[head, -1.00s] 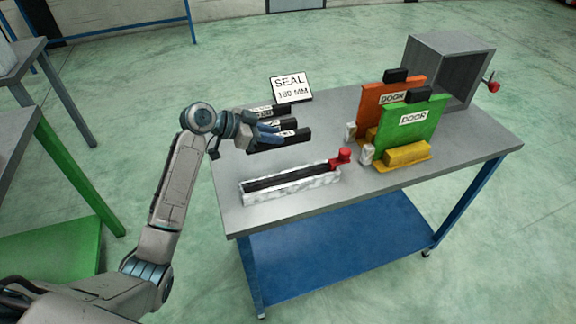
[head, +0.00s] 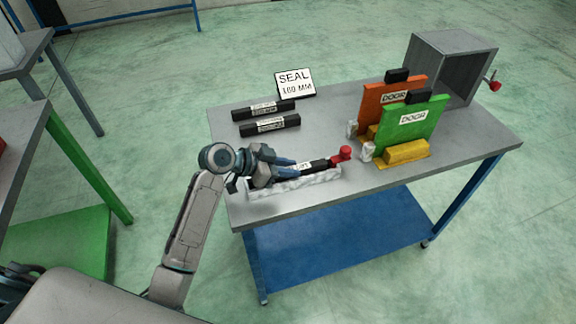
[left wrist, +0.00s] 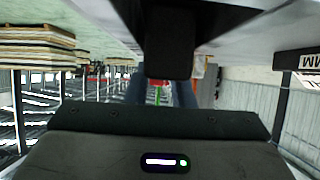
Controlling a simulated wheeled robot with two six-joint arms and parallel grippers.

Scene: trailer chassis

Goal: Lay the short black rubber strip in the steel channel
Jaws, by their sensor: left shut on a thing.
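The steel channel (head: 296,187) is a long light trough with a mottled side, lying near the table's front edge. A red knob (head: 345,153) stands at its right end. My left gripper (head: 297,167) is over the channel, shut on a short black rubber strip (head: 318,163) with a white label. The strip lies along the channel, at or just above its opening; I cannot tell whether it touches the floor of the channel. In the left wrist view a dark block, apparently the strip (left wrist: 170,40), sits by the blue fingers. My right gripper is not in view.
Two labelled black strips (head: 270,125) lie behind the channel, below a SEAL sign (head: 295,84). Green (head: 410,125) and orange (head: 375,103) DOOR panels stand to the right, with an open grey box (head: 450,70) behind. The table's left front corner is bare.

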